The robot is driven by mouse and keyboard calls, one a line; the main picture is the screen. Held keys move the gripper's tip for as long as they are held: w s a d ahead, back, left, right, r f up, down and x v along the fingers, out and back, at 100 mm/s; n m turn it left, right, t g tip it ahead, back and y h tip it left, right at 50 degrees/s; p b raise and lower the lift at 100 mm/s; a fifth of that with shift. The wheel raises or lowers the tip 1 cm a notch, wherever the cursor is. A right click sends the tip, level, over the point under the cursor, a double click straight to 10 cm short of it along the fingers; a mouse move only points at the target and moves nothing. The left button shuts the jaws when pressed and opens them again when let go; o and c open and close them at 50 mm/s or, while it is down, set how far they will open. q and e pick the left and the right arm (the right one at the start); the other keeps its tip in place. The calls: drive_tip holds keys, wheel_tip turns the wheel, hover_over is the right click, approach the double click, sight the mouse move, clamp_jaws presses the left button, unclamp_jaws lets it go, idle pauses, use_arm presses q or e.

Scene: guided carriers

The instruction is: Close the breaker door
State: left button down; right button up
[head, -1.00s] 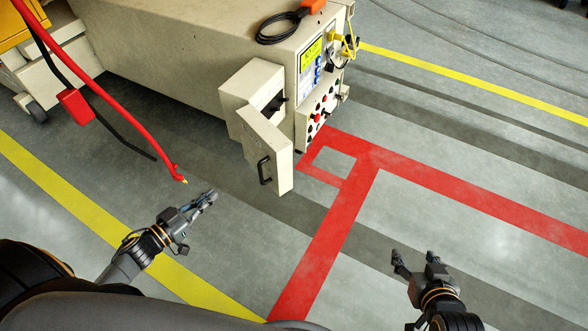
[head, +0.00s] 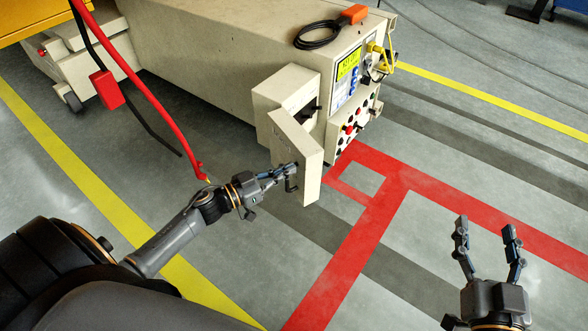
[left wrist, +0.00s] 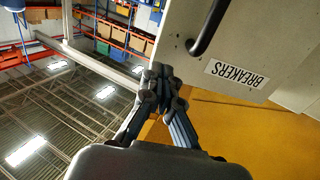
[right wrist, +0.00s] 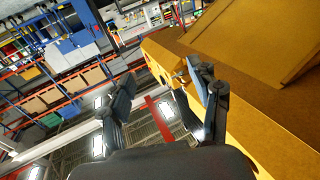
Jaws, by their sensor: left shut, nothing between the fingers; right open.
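The beige breaker door (head: 308,180) stands swung open from the breaker box (head: 285,88) on the side of the large beige carrier. In the left wrist view the door (left wrist: 245,35) carries a "BREAKERS" label and a dark handle (left wrist: 208,28). My left gripper (head: 292,169) is shut and empty. In the head view it overlaps the door's face by the handle (head: 291,184); whether it touches the door I cannot tell. My right gripper (head: 486,222) is open and empty, well to the right of the door over the floor.
A control panel with a screen (head: 348,66) and several buttons sits right of the box. A red cable (head: 150,100) hangs at the left, near my left arm. Marked floor (head: 400,240) right of the door is clear.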

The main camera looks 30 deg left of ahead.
use_arm(q)
drive_tip(key=shift+b+x, duration=0.3)
drive_tip(key=shift+x, duration=1)
use_arm(e)
drive_tip(key=shift+s+a+r+t+y, duration=0.15)
drive_tip(key=shift+r+t, duration=0.4)
drive_tip(key=shift+r, duration=0.3)
drive_tip(key=shift+a+r+t+y, duration=0.15)
drive_tip(key=shift+r+t, duration=0.4)
drive_tip(key=shift+r, duration=0.3)
use_arm(q)
drive_tip(key=shift+d, duration=0.1)
use_arm(e)
drive_tip(key=shift+d, duration=0.1)
